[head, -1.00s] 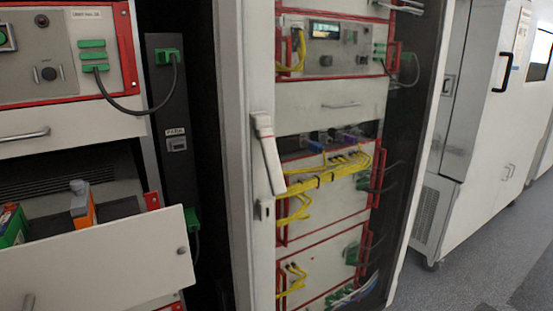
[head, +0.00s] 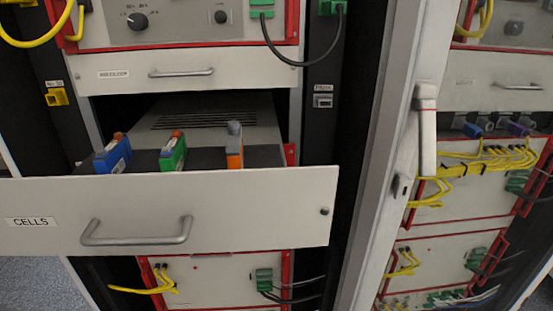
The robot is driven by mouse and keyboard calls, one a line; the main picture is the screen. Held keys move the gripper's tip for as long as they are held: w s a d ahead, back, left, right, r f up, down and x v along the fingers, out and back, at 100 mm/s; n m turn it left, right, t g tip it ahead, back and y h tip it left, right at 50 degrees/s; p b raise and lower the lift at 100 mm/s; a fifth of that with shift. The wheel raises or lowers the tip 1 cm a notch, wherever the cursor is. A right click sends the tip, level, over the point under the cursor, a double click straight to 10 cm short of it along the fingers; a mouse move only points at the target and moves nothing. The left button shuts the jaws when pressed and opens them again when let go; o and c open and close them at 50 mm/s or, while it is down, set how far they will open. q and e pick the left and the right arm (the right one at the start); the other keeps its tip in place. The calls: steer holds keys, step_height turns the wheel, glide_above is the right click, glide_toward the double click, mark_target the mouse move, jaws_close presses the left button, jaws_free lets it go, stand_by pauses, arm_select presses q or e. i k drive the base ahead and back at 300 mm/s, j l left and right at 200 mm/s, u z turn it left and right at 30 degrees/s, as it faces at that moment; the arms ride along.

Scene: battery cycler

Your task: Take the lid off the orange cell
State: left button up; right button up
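The orange cell (head: 235,160) stands upright in the open drawer labelled CELLS (head: 262,215), at the right of the row of cells. A grey lid (head: 234,130) sits on top of it. The lower part of the cell is hidden behind the drawer front. Neither of my grippers is in view.
A blue cell (head: 112,153) and a green cell (head: 173,152) stand left of the orange cell. The drawer juts out, with a metal handle (head: 137,232) on its front. An open cabinet door edge (head: 385,150) with a lever handle (head: 425,130) stands at the right. Cables hang above and below.

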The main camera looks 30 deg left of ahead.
mark_target(234, 134)
steer(key=u, duration=1.05)
steer(key=i+j+z, duration=0.25)
steer(key=j+z, duration=0.25)
steer(key=j, duration=0.15)
